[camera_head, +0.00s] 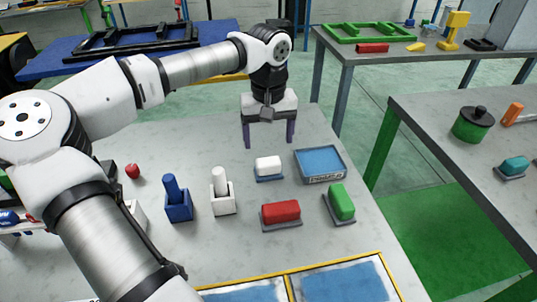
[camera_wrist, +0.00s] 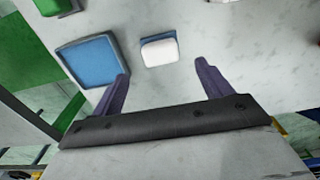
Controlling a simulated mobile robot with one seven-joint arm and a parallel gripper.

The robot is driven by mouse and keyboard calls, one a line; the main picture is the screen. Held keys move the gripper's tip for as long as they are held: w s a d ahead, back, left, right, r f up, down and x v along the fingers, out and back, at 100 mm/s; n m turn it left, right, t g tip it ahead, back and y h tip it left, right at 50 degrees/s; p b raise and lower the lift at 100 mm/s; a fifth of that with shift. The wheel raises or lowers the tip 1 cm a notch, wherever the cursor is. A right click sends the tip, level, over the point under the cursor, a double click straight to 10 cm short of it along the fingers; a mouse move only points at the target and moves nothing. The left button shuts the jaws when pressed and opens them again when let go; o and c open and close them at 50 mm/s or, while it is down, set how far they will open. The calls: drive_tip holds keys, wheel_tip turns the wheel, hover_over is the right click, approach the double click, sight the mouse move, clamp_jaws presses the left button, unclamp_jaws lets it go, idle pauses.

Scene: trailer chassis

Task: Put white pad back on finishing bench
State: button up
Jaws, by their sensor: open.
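The white pad (camera_head: 268,165) sits on a small blue base on the grey bench (camera_head: 235,265), beside a blue labelled tray (camera_head: 321,163). My gripper (camera_head: 268,143) hangs fingers-down behind the white pad, its two purple fingers spread and empty. In the wrist view the white pad (camera_wrist: 160,52) lies just beyond the gap between the open fingertips (camera_wrist: 163,72), and the blue tray (camera_wrist: 90,61) is left of it. I see no contact between fingers and pad. Which bench is the finishing bench cannot be told from the pictures.
A red pad (camera_head: 281,212) and a green pad (camera_head: 341,203) are in front of the tray. Blue (camera_head: 178,204) and white (camera_head: 223,200) holders stand to the left. The right bench (camera_head: 440,130) bears a green pot (camera_head: 472,126) and a teal pad (camera_head: 514,165). A gap separates the benches.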

drive_tip(key=shift+r, duration=1.6)
